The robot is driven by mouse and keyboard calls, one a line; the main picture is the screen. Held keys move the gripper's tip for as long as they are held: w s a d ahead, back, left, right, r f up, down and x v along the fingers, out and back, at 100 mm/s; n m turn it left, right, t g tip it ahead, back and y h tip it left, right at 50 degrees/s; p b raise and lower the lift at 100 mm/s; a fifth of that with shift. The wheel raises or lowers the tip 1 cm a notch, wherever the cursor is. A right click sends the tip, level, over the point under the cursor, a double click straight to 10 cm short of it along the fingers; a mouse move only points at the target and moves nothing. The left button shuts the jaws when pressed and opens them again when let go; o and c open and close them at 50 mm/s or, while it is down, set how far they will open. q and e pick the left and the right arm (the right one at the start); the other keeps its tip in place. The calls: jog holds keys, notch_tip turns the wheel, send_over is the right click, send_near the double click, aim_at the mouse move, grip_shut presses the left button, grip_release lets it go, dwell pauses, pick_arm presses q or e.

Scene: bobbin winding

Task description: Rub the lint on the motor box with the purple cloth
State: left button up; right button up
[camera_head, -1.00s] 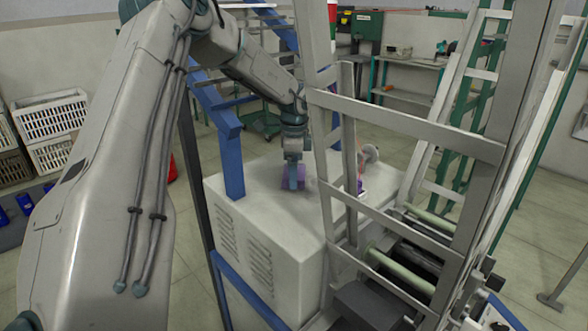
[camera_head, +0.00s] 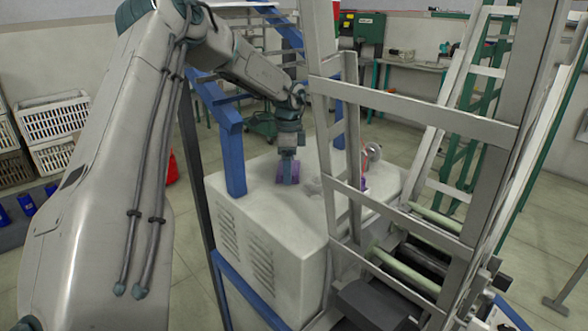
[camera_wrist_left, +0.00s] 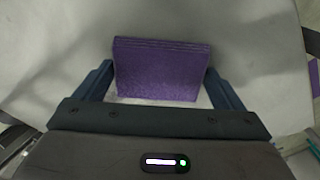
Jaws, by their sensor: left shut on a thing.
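The motor box (camera_head: 275,225) is the pale box with louvred vents in the middle of the head view. My left gripper (camera_head: 288,181) is over its top, shut on the folded purple cloth (camera_wrist_left: 160,70). The cloth also shows in the head view (camera_head: 280,172), low at the box top; I cannot tell how firmly it touches. In the wrist view it stands between the two fingers. A faint pale patch, perhaps the lint (camera_head: 313,186), lies right of the gripper, beside the frame post. My right gripper is not in view.
A grey metal frame (camera_head: 410,105) with rollers (camera_head: 405,262) stands close on the right. A blue post (camera_head: 235,160) rises at the box's left edge. A small reel (camera_head: 373,152) and another purple item (camera_head: 364,184) sit at the box's right side.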

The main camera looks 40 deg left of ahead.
aim_at(276, 160)
pick_arm(q)
jog(key=shift+w+a+f, duration=0.1)
jog(key=shift+a, duration=1.25)
jog(key=shift+w+a+b, duration=0.15)
jog(key=shift+a+b, duration=0.1)
jog(key=shift+a, duration=1.3)
jog(key=shift+w+a+b, duration=0.1)
jog(key=shift+a+b, duration=0.1)
jog(key=shift+a, duration=1.3)
jog(key=shift+w+a, duration=0.1)
jog(key=shift+w, duration=0.35)
jog(key=shift+w+d+b, duration=0.2)
jog(key=shift+w+b, duration=0.15)
jog(key=shift+w, duration=0.6)
jog(key=shift+s+d+f+b, duration=0.1)
jog(key=shift+d+b, duration=0.3)
jog(key=shift+d, duration=0.4)
jog(key=shift+s+d+r+b, duration=0.15)
jog(key=shift+d+b, duration=0.5)
jog(key=shift+d, duration=0.95)
jog(key=shift+s+d+r+b, duration=0.1)
jog(key=shift+d+b, duration=0.5)
jog(key=shift+d, duration=1)
jog(key=shift+f+b, duration=0.15)
jog(key=shift+b, duration=0.15)
jog(key=shift+a, duration=0.2)
jog(key=shift+w+a+p, duration=0.15)
jog(key=shift+a+p, duration=0.3)
jog(key=shift+a, duration=1.4)
